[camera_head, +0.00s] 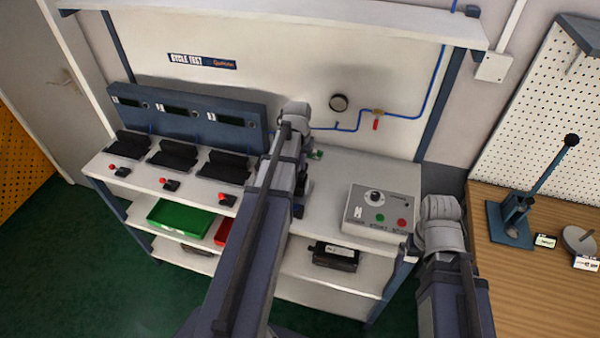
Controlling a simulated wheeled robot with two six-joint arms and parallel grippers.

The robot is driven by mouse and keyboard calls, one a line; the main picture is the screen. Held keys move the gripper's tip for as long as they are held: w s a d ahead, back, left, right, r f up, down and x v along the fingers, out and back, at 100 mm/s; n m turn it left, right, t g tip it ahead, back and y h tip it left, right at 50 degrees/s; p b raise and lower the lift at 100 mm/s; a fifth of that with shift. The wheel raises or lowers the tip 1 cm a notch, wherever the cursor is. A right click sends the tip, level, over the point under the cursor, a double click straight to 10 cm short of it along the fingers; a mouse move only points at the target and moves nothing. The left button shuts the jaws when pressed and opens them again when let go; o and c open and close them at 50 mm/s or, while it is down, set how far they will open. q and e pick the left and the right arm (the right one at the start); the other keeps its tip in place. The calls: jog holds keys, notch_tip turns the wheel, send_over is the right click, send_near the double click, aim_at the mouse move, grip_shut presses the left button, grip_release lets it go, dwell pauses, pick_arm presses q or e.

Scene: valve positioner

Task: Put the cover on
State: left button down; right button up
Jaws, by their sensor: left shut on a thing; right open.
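My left arm reaches up the middle of the view over the white bench (340,172). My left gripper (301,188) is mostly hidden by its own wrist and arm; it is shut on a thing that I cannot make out. A small green part (316,154) shows on the bench just beyond it. My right gripper (411,247) is open, mostly hidden by its wrist, near the bench's right end beside the grey control box (378,212). I cannot clearly identify the cover or the part it fits.
Three black cradles (172,154) with red-button boxes stand on the bench's left half, before a blue display panel (180,118). A green bin (180,218), a red bin (222,232) and a black device (334,255) sit below. A blue lever press (520,215) stands on the wooden table.

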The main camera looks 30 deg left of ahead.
pick_arm(q)
jog(key=shift+f+b, duration=1.2)
jog(key=shift+f, duration=0.35)
jog(key=shift+f, duration=0.1)
jog(key=shift+f, duration=0.15)
jog(key=c, duration=1)
grip_release()
notch_tip(320, 180, up, 12)
jog(key=s+p, duration=0.1)
jog(key=p, duration=1.1)
jog(key=shift+s+d+r, duration=0.2)
jog(key=shift+s+d, duration=0.1)
jog(key=shift+s, duration=0.05)
